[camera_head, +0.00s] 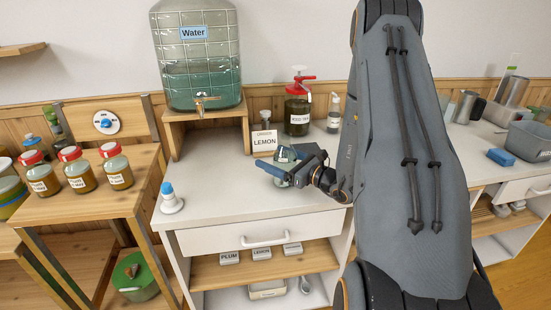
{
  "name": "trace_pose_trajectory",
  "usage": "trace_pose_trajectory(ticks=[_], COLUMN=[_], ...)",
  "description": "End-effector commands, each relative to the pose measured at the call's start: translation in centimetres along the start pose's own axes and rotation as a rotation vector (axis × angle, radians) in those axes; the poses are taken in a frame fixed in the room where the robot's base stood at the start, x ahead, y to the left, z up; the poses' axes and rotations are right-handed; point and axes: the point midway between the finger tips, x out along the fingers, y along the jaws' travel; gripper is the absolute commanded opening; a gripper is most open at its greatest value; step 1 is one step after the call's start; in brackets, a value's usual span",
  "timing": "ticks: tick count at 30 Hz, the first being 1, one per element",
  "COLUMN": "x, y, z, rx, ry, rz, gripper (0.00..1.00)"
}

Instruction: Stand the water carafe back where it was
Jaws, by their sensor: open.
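A small clear glass vessel with a teal tint (285,154), which looks like the water carafe, stands on the white counter (220,200) in front of the LEMON card (265,141). My gripper (285,164) is open around or right beside it; I cannot tell whether the fingers touch the glass. The large Water dispenser (200,65) with a brass tap stands on a wooden stand (213,112) behind, to the left.
A red-topped pump jar (297,108) and a small white-capped bottle (333,113) stand behind my gripper. A blue-topped white item (171,199) stands at the counter's left. The front middle of the counter is clear.

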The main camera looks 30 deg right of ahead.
Motion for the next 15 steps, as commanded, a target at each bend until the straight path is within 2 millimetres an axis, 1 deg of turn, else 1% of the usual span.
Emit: trace_pose_trajectory(ticks=[5, 15], x=[-0.1, -1.2], y=[0.0, 0.0], z=[0.1, 0.1], rx=[-0.001, 0.0], ry=[-0.001, -0.001], rz=[0.0, 0.0], gripper=[0.83, 0.83])
